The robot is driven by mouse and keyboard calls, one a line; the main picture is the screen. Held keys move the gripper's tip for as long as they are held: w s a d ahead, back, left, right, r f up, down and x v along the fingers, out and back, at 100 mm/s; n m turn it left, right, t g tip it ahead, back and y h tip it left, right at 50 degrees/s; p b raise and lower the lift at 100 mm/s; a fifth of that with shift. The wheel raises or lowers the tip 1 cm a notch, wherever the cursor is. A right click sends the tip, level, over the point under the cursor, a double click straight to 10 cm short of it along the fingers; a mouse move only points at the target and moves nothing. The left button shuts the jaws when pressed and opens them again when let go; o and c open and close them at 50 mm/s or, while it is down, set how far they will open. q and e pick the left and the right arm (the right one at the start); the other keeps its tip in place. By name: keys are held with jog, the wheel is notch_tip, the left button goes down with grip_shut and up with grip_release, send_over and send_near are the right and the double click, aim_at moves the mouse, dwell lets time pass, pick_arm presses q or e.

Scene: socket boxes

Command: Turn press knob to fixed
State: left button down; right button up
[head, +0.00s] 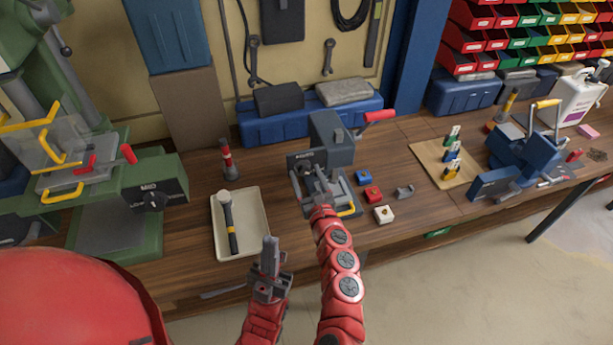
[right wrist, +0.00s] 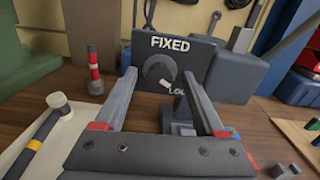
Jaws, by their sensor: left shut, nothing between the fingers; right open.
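The grey press (head: 330,140) with a red lever handle stands on the bench at the middle of the head view. In the right wrist view its dark front plate (right wrist: 200,55) reads "FIXED" above the knob and a partly hidden "LO..." below. The round grey knob (right wrist: 158,70) has a light mark at its lower right, near the lower label. My right gripper (head: 321,190) is open in front of the press. In the right wrist view its fingers (right wrist: 160,76) point at the knob, one on each side; contact cannot be told. My left gripper (head: 270,256) is shut and empty, in front of the tray.
A tray (head: 261,210) with a hammer (head: 229,218) lies left of the press. A red-and-black tool (head: 227,158) stands behind it. Small blue (head: 363,175), red (head: 373,194) and white (head: 384,214) blocks lie right of the press. A green machine (head: 120,190) is at left, a blue vise (head: 525,150) at right.

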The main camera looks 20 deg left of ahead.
grip_shut()
dwell(0.5)
